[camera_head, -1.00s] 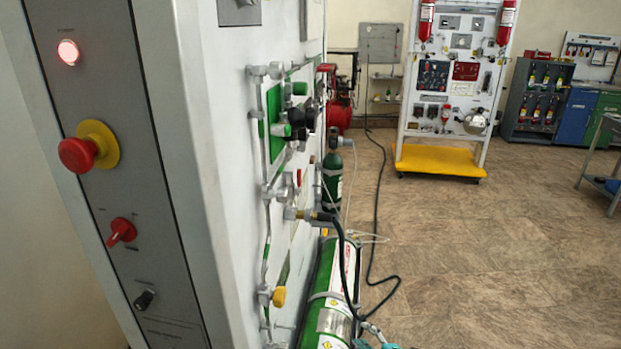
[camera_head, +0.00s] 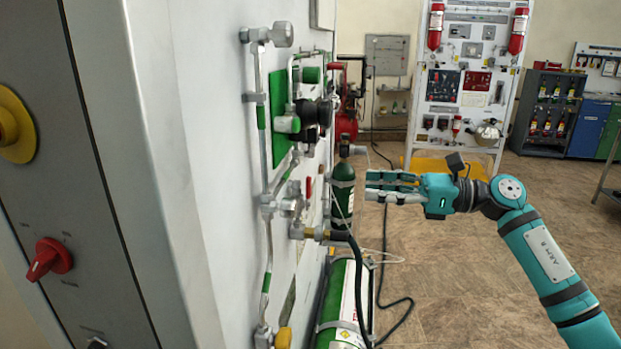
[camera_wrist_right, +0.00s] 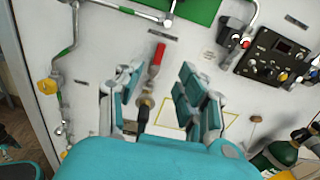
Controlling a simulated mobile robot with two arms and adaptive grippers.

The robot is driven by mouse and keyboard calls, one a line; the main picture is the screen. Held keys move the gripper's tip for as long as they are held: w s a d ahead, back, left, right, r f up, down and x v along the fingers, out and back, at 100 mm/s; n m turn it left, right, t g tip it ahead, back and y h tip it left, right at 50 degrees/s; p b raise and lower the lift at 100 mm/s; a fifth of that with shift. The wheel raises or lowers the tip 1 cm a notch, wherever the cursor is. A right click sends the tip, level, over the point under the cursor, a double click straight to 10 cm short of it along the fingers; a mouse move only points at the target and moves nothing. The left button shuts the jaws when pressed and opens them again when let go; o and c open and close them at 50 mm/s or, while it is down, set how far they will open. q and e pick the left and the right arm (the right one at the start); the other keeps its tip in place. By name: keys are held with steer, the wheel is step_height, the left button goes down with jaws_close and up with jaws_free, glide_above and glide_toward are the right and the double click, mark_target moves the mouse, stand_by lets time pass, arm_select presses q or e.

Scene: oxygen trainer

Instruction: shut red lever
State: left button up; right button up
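The red lever (camera_head: 308,188) is small and upright on the white side panel in the head view, among valves and pipes. In the right wrist view the red lever (camera_wrist_right: 157,56) points up and slightly right, above a valve with a dark hose (camera_wrist_right: 145,108). My right gripper (camera_head: 369,187) reaches in from the right, at about the lever's height and a little off the panel. In the wrist view its fingers (camera_wrist_right: 161,88) are spread, with the lever and valve showing between and beyond them, seemingly untouched. My left gripper is not in view.
The large panel (camera_head: 215,180) fills the left side. A dark hose (camera_head: 356,270) hangs down. A red rotary switch (camera_head: 48,258) is on the grey front face.

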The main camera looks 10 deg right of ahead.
mark_target(308, 198)
steer(key=p+x, duration=0.3)
steer(key=x, duration=0.8)
steer(key=shift+w+a, duration=0.2)
steer(key=shift+a, duration=0.15)
steer(key=shift+w+a, duration=0.2)
steer(key=shift+a, duration=0.25)
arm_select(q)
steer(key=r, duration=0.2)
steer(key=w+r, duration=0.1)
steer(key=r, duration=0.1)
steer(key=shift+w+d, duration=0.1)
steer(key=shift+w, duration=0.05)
arm_select(e)
jaws_close()
